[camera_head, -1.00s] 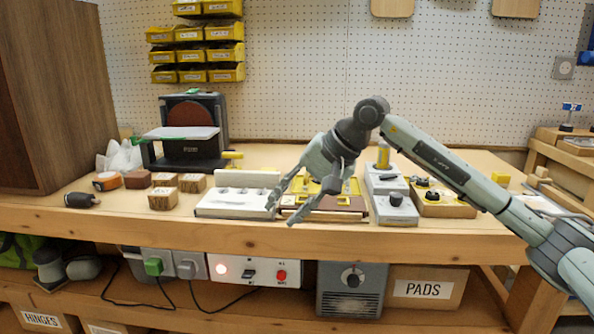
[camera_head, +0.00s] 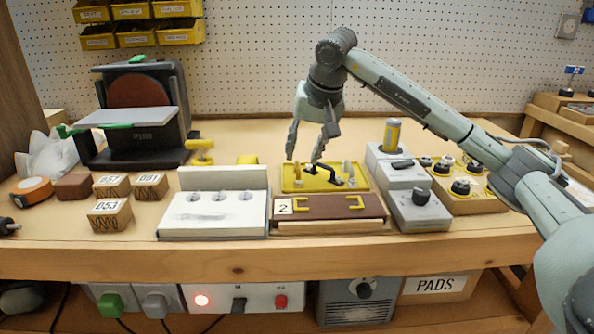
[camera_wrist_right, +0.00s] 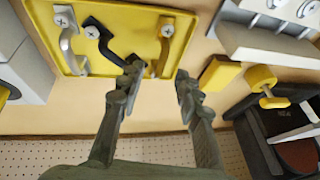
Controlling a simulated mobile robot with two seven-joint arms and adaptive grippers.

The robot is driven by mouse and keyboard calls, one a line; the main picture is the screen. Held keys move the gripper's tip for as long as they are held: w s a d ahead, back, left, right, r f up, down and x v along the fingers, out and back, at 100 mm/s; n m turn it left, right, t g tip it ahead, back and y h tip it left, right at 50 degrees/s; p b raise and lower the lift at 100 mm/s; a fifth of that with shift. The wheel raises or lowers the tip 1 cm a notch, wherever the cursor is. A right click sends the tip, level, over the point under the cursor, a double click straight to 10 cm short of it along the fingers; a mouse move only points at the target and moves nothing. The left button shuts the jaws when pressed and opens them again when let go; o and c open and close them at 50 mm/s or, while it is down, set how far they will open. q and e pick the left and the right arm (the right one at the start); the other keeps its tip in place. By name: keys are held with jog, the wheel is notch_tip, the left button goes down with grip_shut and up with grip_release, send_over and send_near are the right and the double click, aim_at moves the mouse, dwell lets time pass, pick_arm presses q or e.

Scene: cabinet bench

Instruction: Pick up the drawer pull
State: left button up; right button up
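Several drawer pulls lie on a yellow tray (camera_head: 288,186): a black one (camera_head: 338,182) in the middle, a silver one (camera_wrist_right: 68,45) and a brass one (camera_wrist_right: 164,45) on either side in the right wrist view. My right gripper (camera_head: 304,157) is open and empty, pointing down over the tray's back left part. In the right wrist view its fingertips (camera_wrist_right: 158,72) are spread just short of the brass pull, with the left fingertip close to the black pull's end. I cannot tell whether they touch. My left gripper is out of view.
A brown drawer front (camera_head: 330,208) marked 2 lies before the tray. A white rack (camera_head: 213,213) stands left, grey switch boxes (camera_head: 412,208) and a knob board (camera_head: 480,203) right. A sander (camera_head: 136,115) and wooden blocks (camera_head: 110,214) are farther left.

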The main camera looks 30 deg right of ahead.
aim_at(298, 165)
jog(key=shift+x, duration=1.95)
jog(key=shift+a, duration=0.1)
grip_shut()
